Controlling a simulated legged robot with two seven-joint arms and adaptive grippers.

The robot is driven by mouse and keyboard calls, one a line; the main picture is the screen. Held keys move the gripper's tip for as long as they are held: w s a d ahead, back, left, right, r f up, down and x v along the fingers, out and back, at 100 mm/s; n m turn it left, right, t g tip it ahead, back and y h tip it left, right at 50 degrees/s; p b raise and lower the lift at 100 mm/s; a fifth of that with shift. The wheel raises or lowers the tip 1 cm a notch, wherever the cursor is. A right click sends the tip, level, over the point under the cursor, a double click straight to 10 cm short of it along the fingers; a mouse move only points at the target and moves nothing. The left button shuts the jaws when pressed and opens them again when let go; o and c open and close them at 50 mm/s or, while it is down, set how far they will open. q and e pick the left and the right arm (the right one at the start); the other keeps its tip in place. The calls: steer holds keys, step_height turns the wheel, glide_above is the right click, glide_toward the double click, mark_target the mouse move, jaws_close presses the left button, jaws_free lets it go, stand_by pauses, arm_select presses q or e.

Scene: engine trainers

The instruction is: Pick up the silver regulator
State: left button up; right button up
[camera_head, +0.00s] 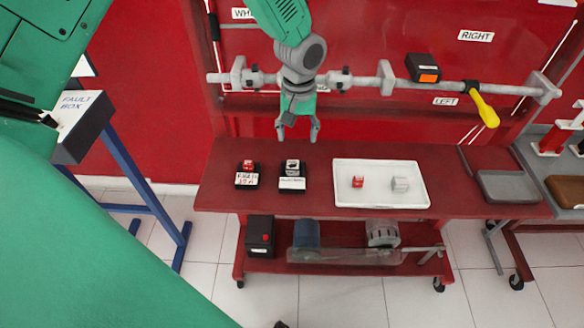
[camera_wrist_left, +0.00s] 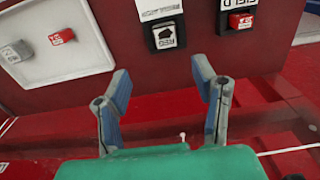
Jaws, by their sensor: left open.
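A silver block (camera_head: 400,184) lies in the right part of a white tray (camera_head: 345,201) on the red bench, with a red block (camera_head: 358,182) to its left. Another silver block (camera_head: 292,166) sits on a black stand left of the tray. In the left wrist view this stand's silver block (camera_wrist_left: 165,36) shows with a REG label, and the tray's silver block (camera_wrist_left: 14,52) shows at the far left. My left gripper (camera_head: 298,136) is open and empty, over the back of the bench near the stand. My right gripper does not show.
A red block on a black stand (camera_head: 246,168) is left of the silver one. A grey bar (camera_head: 360,83) with clamps, a black box (camera_head: 422,67) and a yellow-handled tool (camera_head: 484,108) runs behind the bench. A fault box (camera_head: 82,120) stands left. The bench front is mostly clear.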

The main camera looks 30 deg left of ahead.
arm_select(q)
glide_above(292, 163)
steer(key=d, duration=0.2)
step_height(292, 163, down, 5)
steer(key=shift+w+a+r, duration=0.15)
steer(key=shift+r, duration=0.05)
steer(key=a+f, duration=0.1)
steer(key=f, duration=0.1)
steer(key=a+f, duration=0.1)
steer(key=shift+a+f, duration=0.15)
steer(key=shift+f, duration=0.25)
step_height(292, 163, down, 2)
steer(key=shift+f, duration=0.1)
steer(key=shift+d+f, duration=0.1)
steer(key=shift+d, duration=0.7)
steer(key=shift+c, duration=0.8)
steer(key=c, duration=0.6)
steer(key=shift+a, duration=0.3)
jaws_close()
steer(key=shift+s+a, duration=0.2)
steer(key=shift+a, duration=0.1)
steer(key=shift+d, duration=0.1)
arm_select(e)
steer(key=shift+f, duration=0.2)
